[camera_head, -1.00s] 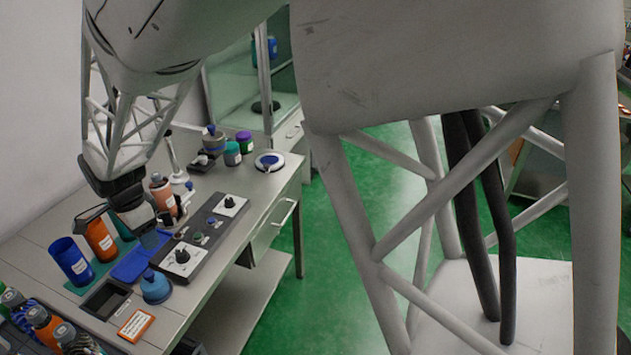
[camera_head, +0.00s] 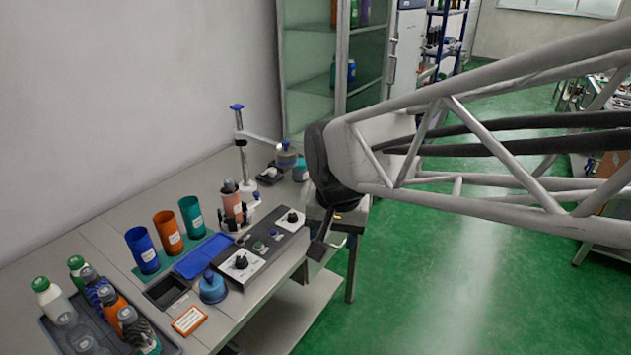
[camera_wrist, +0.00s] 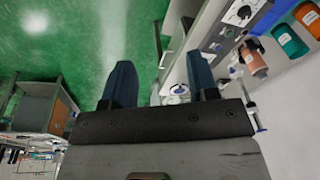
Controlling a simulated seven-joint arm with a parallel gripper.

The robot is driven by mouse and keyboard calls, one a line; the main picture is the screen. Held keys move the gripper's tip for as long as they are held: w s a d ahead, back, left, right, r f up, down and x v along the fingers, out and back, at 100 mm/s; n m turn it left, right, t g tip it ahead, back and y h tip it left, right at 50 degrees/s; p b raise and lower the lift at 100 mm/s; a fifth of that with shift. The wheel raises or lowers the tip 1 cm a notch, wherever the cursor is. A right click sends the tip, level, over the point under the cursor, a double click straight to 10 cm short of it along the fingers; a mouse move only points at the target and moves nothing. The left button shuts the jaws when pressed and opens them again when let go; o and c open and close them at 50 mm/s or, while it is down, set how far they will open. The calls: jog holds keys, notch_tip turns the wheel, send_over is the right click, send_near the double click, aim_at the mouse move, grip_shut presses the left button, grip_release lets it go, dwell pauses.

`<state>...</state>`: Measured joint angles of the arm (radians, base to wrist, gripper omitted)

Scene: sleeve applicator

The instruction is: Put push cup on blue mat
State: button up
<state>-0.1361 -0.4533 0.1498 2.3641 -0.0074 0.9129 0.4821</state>
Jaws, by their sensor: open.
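A blue domed cup with a small knob (camera_head: 212,288), which looks like the push cup, stands upright on the table in the head view. It is in front of the blue mat (camera_head: 203,256) and apart from it, left of the control panel. The mat's visible surface looks bare. My gripper (camera_wrist: 160,84) is open, with its two dark fingers wide apart and nothing held between them. In the head view a dark finger shows near the table's right edge, well right of the cup. The rest of the gripper is largely hidden by my wrist.
Blue, orange and teal cups (camera_head: 168,232) stand on a teal mat behind. A bottle in a stand (camera_head: 232,203) is beyond the blue mat. The control panel (camera_head: 262,252) lies along the front edge. A bottle tray (camera_head: 168,345) and orange-edged card (camera_head: 189,320) are nearby.

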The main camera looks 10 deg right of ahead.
jog(key=s+d+n, duration=0.3)
jog(key=s+d, duration=0.2)
jog(key=s, duration=0.5)
jog(key=shift+d+n+t, duration=0.3)
jog(key=shift+d+n, duration=0.05)
jog(key=shift+n, duration=0.05)
